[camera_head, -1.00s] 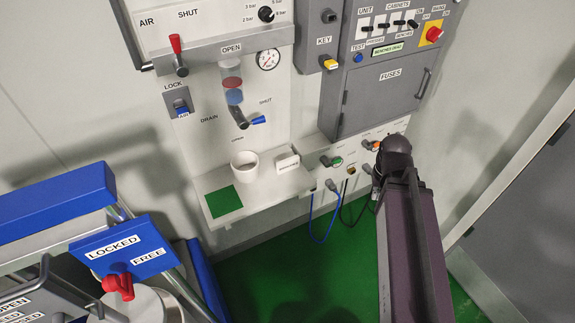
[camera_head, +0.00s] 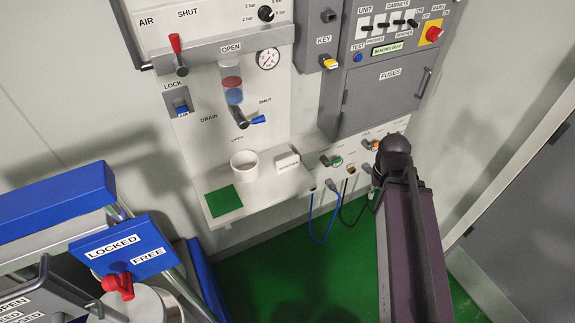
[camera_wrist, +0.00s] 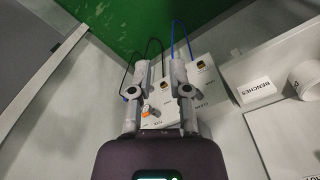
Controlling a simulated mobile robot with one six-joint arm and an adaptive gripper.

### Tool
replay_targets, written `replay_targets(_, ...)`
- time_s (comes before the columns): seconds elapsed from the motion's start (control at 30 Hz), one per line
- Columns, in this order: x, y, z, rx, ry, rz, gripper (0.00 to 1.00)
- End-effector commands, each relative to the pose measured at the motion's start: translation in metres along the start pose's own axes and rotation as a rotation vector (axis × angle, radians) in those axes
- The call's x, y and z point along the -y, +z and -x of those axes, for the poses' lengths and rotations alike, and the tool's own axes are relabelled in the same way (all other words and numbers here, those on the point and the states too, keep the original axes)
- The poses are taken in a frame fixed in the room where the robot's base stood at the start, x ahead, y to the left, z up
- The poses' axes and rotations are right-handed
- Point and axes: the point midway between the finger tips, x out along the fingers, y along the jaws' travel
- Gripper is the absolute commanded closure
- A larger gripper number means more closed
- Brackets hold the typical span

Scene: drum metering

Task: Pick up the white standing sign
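The white standing sign (camera_head: 287,160) is a small white block on the pale shelf, just right of a white cup. In the wrist view the sign (camera_wrist: 256,90) shows the black word BENCHES on its face, right of my fingers and apart from them. My gripper (camera_wrist: 159,72) has its two grey fingers parted with nothing held between them. In the head view my dark arm reaches up on the right, and the fingers are mostly hidden there.
The white cup (camera_head: 244,165) stands close beside the sign, with a green square (camera_head: 224,201) at the shelf's left. Plugs and hanging cables (camera_head: 325,215) are right of the shelf. The grey fuse cabinet (camera_head: 385,85) is above right. The green floor below is open.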

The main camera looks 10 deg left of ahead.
Motion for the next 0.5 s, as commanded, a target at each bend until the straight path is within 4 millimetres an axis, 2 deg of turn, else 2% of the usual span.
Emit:
replay_targets(0.03,0.001,-0.002,-0.002,-0.001,0.005,0.011,0.46)
replay_targets(0.1,0.004,-0.005,-0.006,-0.003,0.017,0.035,0.26)
replay_targets(0.27,0.014,-0.02,-0.02,-0.009,0.076,0.148,0.25)
replay_targets(0.5,0.045,-0.054,-0.048,-0.015,0.231,0.441,0.25)
